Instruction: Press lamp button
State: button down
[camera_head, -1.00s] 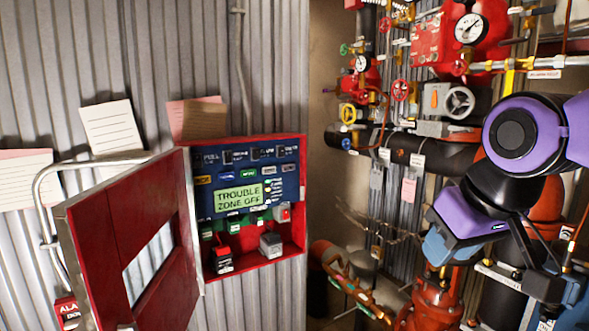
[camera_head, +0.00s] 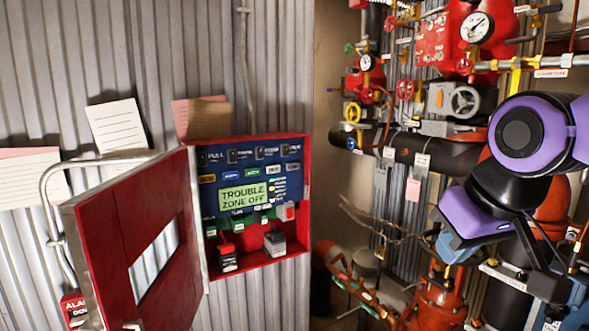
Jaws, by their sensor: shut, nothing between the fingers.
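An open red alarm box (camera_head: 305,200) hangs on the corrugated wall, left of centre. Its blue panel (camera_head: 211,197) carries several small buttons and labels; a top-row label seems to read "PULL", and the others are too small to tell, so I cannot pick out the lamp button. A green display (camera_head: 243,196) reads "TROUBLE ZONE OFF". My purple and black arm is folded at the right, well apart from the box.
The red box door (camera_head: 125,250) stands open to the left, beside a bent metal pipe (camera_head: 45,195). Paper notes (camera_head: 117,128) hang on the wall. Red valves, gauges (camera_head: 477,27) and a dark pipe (camera_head: 400,148) crowd the right, behind my arm.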

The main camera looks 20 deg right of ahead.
aim_at(293, 166)
jog(key=i+l, duration=0.15)
jog(key=l, duration=0.2)
jog(key=i+l, duration=0.2)
jog(key=l, duration=0.2)
jog(key=i+l, duration=0.15)
jog(key=l, duration=0.2)
jog(key=u, duration=1.55)
